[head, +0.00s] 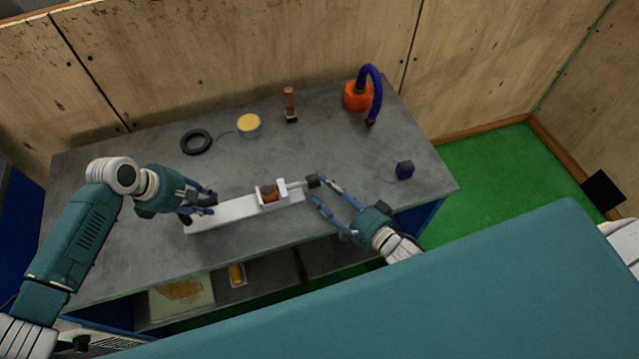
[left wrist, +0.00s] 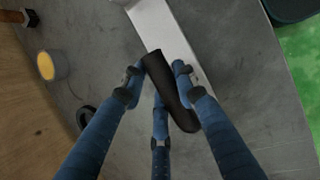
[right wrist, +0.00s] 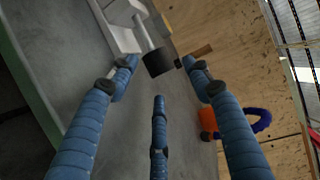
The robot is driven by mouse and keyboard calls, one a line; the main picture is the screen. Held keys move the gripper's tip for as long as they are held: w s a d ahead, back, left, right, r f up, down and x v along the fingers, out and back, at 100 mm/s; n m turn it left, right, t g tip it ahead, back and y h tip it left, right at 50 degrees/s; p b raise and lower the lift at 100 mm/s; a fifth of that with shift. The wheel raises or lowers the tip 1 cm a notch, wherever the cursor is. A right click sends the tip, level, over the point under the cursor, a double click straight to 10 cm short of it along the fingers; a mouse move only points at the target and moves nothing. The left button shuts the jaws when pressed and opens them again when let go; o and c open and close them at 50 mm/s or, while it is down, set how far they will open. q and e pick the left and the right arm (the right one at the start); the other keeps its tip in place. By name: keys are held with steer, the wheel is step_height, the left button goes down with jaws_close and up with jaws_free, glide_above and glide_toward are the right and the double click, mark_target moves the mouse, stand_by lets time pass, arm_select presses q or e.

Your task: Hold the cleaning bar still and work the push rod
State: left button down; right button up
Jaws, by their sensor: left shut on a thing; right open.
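The cleaning bar (head: 235,210) is a long pale bar lying on the grey workbench. A carriage with a brown round part (head: 268,192) sits toward its right end. A light push rod (head: 295,185) sticks out to the right and ends in a black knob (head: 312,181). My left gripper (head: 203,204) is shut on a black handle (left wrist: 172,88) at the bar's left end. My right gripper (head: 325,191) is open, its fingers spread around the knob. In the right wrist view the black knob (right wrist: 157,62) lies between the fingertips, apparently without contact.
A shelf below holds trays.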

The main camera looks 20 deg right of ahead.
mark_target(320, 184)
steer(key=shift+x, duration=1.85)
steer(key=shift+w, duration=0.1)
jaws_close()
